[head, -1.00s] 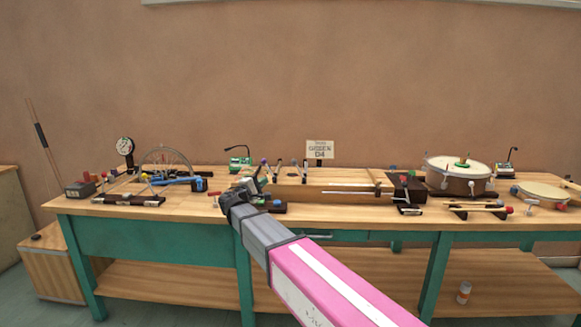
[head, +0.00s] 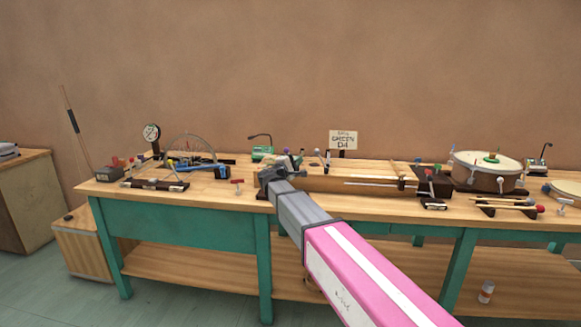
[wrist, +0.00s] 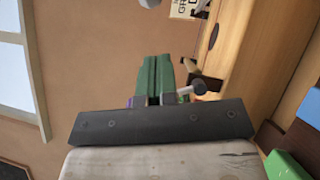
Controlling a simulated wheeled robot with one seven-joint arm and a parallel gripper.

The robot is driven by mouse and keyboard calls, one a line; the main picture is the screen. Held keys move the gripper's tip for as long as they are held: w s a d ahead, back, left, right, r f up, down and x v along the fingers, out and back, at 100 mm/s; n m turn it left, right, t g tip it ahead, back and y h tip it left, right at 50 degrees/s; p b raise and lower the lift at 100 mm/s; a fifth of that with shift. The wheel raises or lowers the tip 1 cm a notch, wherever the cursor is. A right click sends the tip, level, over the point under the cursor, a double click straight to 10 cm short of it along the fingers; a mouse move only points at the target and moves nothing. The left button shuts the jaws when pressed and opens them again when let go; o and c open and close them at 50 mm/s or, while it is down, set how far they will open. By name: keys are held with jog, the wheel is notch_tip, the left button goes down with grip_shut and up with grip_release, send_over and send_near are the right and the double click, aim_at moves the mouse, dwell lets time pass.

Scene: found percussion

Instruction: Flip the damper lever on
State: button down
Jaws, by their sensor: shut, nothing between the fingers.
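My gripper (head: 272,174) is over the front middle of the workbench, beside the left end of a long wooden instrument (head: 345,184). In the wrist view its fingers (wrist: 155,99) are shut with nothing held. A grey rod with a round knob (wrist: 208,88) shows just right of the fingers in that view; I cannot tell whether it touches them. Small upright levers with coloured knobs (head: 318,154) stand behind my gripper, partly hidden. A small red-handled lever (head: 237,182) stands to its left. I cannot tell which one is the damper lever, or its position.
The workbench (head: 215,202) carries a spoked wheel (head: 190,150) and dial gauge (head: 152,133) at left, and a drum (head: 488,170) at right. A sign (head: 343,139) and a green device (head: 262,152) stand behind my gripper. Bare wood shows left of the gripper.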

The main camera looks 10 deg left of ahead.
jog(key=d, duration=0.1)
jog(key=w+d+r, duration=0.1)
jog(key=d, duration=0.1)
jog(key=w+d, duration=0.1)
jog(key=shift+d+r, duration=0.25)
jog(key=shift+d, duration=0.1)
jog(key=shift+r, duration=0.1)
jog(key=shift+d+r+m+g, duration=0.15)
jog(key=shift+d+m+g, duration=0.05)
jog(key=shift+m+g, duration=0.1)
jog(key=shift+d+r, duration=0.1)
jog(key=d+r+m+g+y, duration=0.2)
jog(key=d+m+g+y, duration=0.1)
jog(key=d+m, duration=0.5)
jog(key=shift+s+d+r+g+y, duration=0.2)
jog(key=shift+d+r+g+y, duration=0.1)
jog(key=shift+d+g+y, duration=0.1)
dwell(0.5)
dwell(0.5)
